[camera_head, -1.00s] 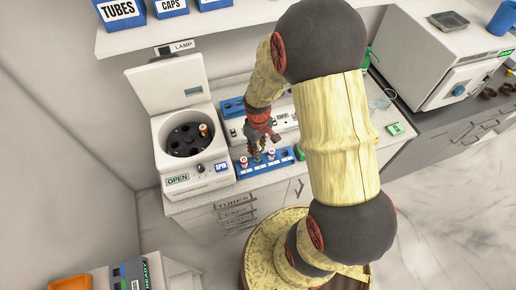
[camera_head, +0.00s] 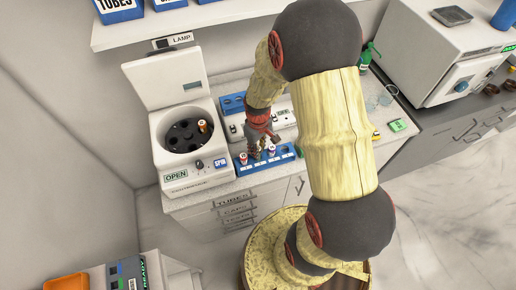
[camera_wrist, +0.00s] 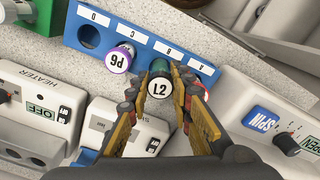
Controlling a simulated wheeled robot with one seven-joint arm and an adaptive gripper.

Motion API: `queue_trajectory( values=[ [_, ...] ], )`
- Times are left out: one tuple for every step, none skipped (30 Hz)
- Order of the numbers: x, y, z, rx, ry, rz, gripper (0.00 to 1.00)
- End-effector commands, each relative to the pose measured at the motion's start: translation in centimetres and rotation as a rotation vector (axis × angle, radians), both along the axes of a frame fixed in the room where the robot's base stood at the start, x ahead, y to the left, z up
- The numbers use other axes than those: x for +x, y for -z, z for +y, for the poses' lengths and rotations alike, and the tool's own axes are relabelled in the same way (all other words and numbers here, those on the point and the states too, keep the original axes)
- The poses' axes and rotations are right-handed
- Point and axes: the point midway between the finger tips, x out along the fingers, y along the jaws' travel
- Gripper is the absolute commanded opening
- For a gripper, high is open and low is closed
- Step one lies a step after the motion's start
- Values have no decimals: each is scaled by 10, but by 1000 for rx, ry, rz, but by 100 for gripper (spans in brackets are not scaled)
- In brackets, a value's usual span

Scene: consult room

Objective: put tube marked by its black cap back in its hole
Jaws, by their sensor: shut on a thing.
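My gripper (camera_wrist: 158,93) is shut on the black-capped tube (camera_wrist: 157,90), whose top is marked L2, with a finger on each side of the cap. The blue rack (camera_wrist: 125,35) has positions lettered A to D. The held tube is over or in the B position; its lower end is hidden, so I cannot tell how deep it sits. A purple-capped tube marked P6 (camera_wrist: 118,60) stands at C. A red-capped tube (camera_wrist: 201,90) at A is partly covered by a finger. The hole at D (camera_wrist: 89,37) is empty. In the head view my gripper (camera_head: 259,146) is at the rack (camera_head: 281,162).
The open centrifuge (camera_head: 186,137) stands left of the rack, with one orange-brown tube (camera_head: 203,126) in its rotor. A heater (camera_wrist: 35,100) and another white device (camera_wrist: 100,122) are beside the rack. A green bottle (camera_head: 367,56) stands to the right, behind my arm.

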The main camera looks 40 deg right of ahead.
Motion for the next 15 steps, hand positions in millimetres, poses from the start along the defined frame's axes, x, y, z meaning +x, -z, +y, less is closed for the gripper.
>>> queue_trajectory(
  values=[
    [0, 3, 0, 0, 0, 0, 4],
    [0, 4, 0, 0, 0, 0, 4],
    [0, 5, 0, 0, 0, 0, 4],
    [0, 6, 0, 0, 0, 0, 4],
    [0, 7, 0, 0, 0, 0, 4],
    [0, 8, 0, 0, 0, 0, 4],
    [0, 9, 0, 0, 0, 0, 4],
    [0, 10, 0, 0, 0, 0, 4],
    [0, 11, 0, 0, 0, 0, 4],
    [0, 12, 0, 0, 0, 0, 4],
    [0, 13, 0, 0, 0, 0, 4],
    [0, 14, 0, 0, 0, 0, 4],
    [0, 15, 0, 0, 0, 0, 4],
    [0, 16, 0, 0, 0, -1, 4],
    [0, 16, 0, 0, 0, -1, 4]
  ],
)
